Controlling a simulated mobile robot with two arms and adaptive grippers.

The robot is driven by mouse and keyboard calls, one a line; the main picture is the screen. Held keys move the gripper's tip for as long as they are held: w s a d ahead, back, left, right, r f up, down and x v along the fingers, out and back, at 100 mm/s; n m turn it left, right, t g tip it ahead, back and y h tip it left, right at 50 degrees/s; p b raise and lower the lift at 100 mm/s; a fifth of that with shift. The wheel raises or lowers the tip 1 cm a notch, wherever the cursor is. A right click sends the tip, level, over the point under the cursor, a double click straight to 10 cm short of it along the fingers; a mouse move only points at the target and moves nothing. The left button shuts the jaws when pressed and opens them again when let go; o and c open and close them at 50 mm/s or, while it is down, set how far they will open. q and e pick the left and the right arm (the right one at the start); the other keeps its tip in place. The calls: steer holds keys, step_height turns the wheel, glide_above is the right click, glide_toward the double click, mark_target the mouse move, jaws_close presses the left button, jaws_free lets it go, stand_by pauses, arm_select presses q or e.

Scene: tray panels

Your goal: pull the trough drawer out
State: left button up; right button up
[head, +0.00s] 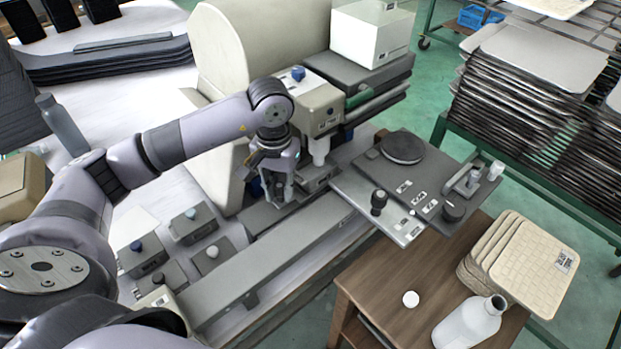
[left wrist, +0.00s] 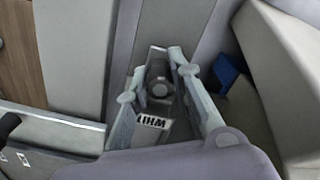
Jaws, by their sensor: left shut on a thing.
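My left gripper (head: 280,198) reaches down to the grey machine bed, just left of the beige unit with the white nozzle. In the left wrist view its two fingers (left wrist: 163,62) are closed around a small grey handle piece with a round knob (left wrist: 159,89) and a printed label. This piece appears to be the handle of the trough drawer. The trough itself is mostly hidden by the gripper and the machine, and I cannot tell how far out it stands. My right gripper is not in view.
A long grey rail (head: 240,270) runs along the bed's front. A grey plate (head: 382,205) with a black knob juts out at right. A wooden table (head: 390,325) holds a white bottle (head: 468,322) and woven panels (head: 522,258). Small knobbed boxes (head: 193,224) stand at left.

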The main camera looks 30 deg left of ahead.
arm_select(q)
steer(key=shift+c, duration=0.6)
steer(key=shift+s+a, duration=0.15)
steer(key=shift+s, duration=0.2)
steer(key=shift+s+a+b, duration=0.3)
steer(key=shift+s+a, duration=0.05)
steer(key=shift+s, duration=0.45)
steer(key=shift+s+a+b, duration=0.3)
steer(key=shift+s+a, duration=0.05)
steer(key=shift+s, duration=0.45)
steer(key=shift+s+a, duration=0.35)
steer(key=shift+s, duration=0.5)
steer(key=shift+s+b, duration=0.1)
steer(key=shift+b, duration=0.2)
